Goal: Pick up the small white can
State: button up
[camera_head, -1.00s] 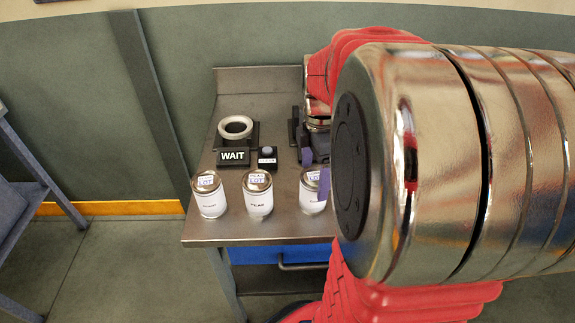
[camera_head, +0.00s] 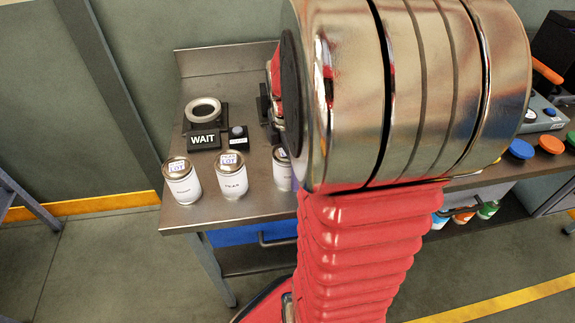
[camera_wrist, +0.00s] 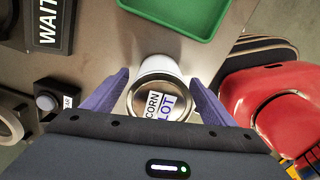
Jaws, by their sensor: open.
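Three white cans with metal lids stand upright in a row near the front edge of the steel table: a left can (camera_head: 182,182), a middle can (camera_head: 231,176) and a right can (camera_head: 282,170), partly behind my arm. They look much alike in size. In the wrist view, a white can (camera_wrist: 158,68) with a lid reading CORN LOT stands between the two purple fingers of my gripper (camera_wrist: 162,95). The fingers are open, one on each side of it; I cannot tell whether they touch it. It seems to be the right can.
A WAIT sign (camera_head: 203,141), a silver ring (camera_head: 203,108) and a small button box (camera_head: 238,138) stand behind the cans. Another WAIT sign (camera_wrist: 47,20) and a green tray (camera_wrist: 178,15) show in the wrist view. Coloured lids (camera_head: 521,149) lie at the right.

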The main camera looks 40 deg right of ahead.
jog(key=shift+c, duration=0.5)
jog(key=c, duration=1.3)
